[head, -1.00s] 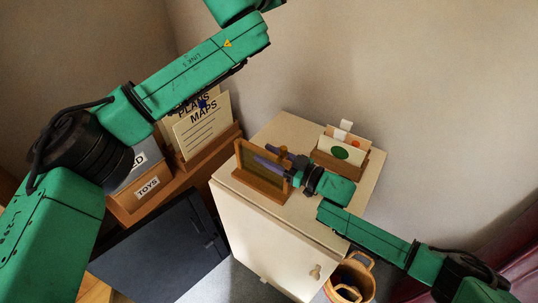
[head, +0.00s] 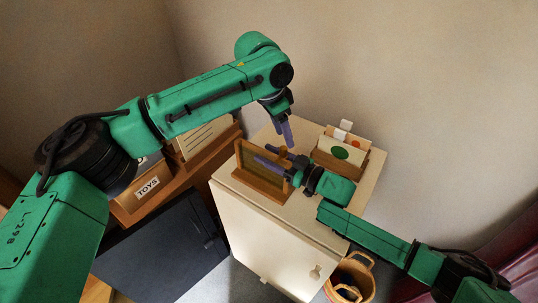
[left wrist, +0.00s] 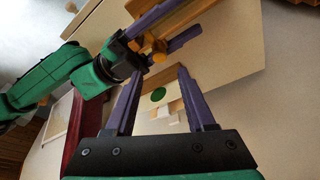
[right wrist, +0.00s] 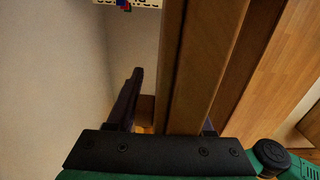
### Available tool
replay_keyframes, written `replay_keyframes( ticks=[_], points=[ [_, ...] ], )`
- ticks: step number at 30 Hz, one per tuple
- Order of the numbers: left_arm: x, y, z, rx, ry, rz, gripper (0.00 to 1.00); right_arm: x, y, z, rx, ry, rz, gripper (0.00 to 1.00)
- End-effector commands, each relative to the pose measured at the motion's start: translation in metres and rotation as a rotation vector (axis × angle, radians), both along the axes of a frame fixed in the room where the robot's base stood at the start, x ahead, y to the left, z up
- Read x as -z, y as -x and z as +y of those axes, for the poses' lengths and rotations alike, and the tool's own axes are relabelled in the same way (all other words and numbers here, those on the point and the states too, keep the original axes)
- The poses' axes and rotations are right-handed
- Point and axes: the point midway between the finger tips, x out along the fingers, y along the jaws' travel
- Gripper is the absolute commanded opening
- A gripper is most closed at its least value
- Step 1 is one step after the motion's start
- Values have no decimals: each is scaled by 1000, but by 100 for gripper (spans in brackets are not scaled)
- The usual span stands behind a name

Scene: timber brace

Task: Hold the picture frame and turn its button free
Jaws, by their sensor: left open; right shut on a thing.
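The wooden picture frame (head: 250,160) stands upright on the cream cabinet top. My right gripper (head: 270,157) is shut on its right upright; in the right wrist view the frame's wooden bar (right wrist: 200,60) runs between the fingers, one finger partly hidden. My left gripper (head: 287,140) is open and empty, pointing down above and behind the frame's right end. In the left wrist view the open fingers (left wrist: 160,72) point toward a small orange-yellow piece (left wrist: 156,47) by the frame's edge, apart from it. I cannot tell surely that this is the button.
A card holder (head: 372,166) with a green-dotted card stands on the cabinet top (head: 318,210), right of the frame. A wooden box labelled TOYS (head: 147,188) and an upright pad are at the left. A basket (head: 352,282) stands on the floor, front right.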

Motion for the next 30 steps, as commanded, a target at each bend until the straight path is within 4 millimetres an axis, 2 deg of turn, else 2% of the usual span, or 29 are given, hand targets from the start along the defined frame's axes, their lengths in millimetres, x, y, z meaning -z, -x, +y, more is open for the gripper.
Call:
replay_keyframes(
  ticks=[3,7,17,18,20,21,22,30],
  points=[
    [22,0,0,0,0,3,55,1,0,0,0,2,1,0],
    [37,0,0,0,0,1,55,1,0,0,0,2,1,0],
    [44,0,0,0,1,-3,55,1,0,0,0,2,1,0],
    [44,0,0,0,1,-3,47,1,0,0,0,2,1,0],
    [44,0,0,0,1,-3,24,1,0,0,0,2,1,0],
    [44,0,0,0,1,-3,9,1,0,0,0,2,1,0],
    [44,0,0,0,1,-3,0,1,0,0,0,2,1,0],
    [44,0,0,-57,0,-2,0,1,0,0,0,2,1,0]
  ],
)
